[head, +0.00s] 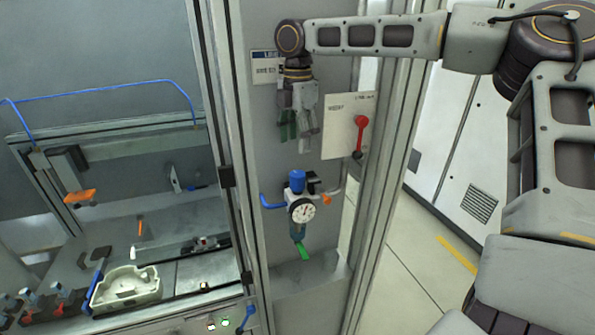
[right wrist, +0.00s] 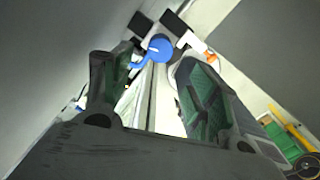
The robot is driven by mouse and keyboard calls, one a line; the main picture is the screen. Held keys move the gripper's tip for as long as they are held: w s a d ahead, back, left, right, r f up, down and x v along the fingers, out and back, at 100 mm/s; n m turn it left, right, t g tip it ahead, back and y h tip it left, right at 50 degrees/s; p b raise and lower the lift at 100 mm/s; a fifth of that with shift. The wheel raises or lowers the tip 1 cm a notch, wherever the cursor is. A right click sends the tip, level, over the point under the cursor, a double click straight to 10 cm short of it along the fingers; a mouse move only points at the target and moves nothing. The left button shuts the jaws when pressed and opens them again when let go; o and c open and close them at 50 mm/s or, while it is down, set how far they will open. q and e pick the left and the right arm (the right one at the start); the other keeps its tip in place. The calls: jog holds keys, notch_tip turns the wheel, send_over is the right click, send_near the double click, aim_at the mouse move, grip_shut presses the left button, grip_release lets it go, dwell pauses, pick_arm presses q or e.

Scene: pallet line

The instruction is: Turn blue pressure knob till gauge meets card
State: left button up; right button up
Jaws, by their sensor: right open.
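The blue pressure knob (head: 297,180) sits on top of a small regulator on the grey panel. The round white gauge (head: 302,210) is on the regulator's front, below the knob; its reading is too small to tell. A small white card with a dark blue top (head: 265,68) is fixed higher on the panel; its text is unreadable. My right gripper (head: 296,140) is open and empty, pointing down above the knob and apart from it. In the right wrist view, the blue knob (right wrist: 160,48) shows beyond the open fingers, between their tips. My left gripper is not in view.
A white plate (head: 340,142) with a red lever (head: 360,130) stands right of my gripper. Blue tubing (head: 272,202) and a green tip (head: 304,252) join the regulator. A framed workstation with a pale tray (head: 127,290) lies left. Floor is clear at right.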

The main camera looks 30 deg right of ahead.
aim_at(298, 173)
notch_tip(298, 173, down, 10)
jog(key=shift+f+p, duration=0.1)
jog(key=shift+p, duration=0.5)
jog(key=c, duration=1)
jog(key=shift+m, duration=2.8)
